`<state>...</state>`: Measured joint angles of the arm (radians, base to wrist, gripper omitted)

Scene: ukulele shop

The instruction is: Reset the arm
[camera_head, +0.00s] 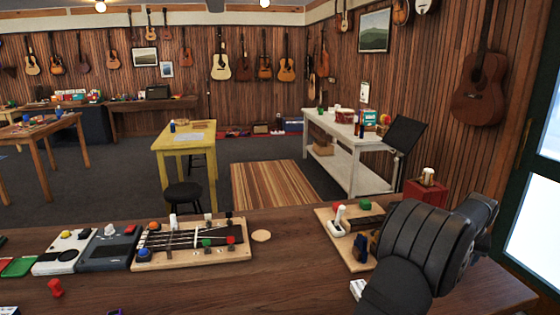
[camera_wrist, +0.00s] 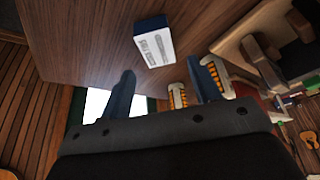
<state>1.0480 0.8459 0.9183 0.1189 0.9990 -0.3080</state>
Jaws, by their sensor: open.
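My arm's black, ribbed end (camera_head: 425,245) hangs over the right side of the wooden table in the head view. The fingers are mostly hidden there. In the wrist view my gripper (camera_wrist: 164,84) shows two dark blue-grey fingers set wide apart. I see nothing held between them. A small white and blue box (camera_wrist: 153,44) lies on the table beyond the fingertips. In the head view a white box (camera_head: 357,289) shows partly, at the arm's left edge.
A wooden board (camera_head: 345,255) with a white knob and green and red blocks stands just left of my arm. A second board (camera_head: 190,258) with strings and coloured pegs lies further left, next to grey and white devices. A red pawn-shaped piece (camera_head: 55,288) stands at the front left. Front middle table is mostly clear.

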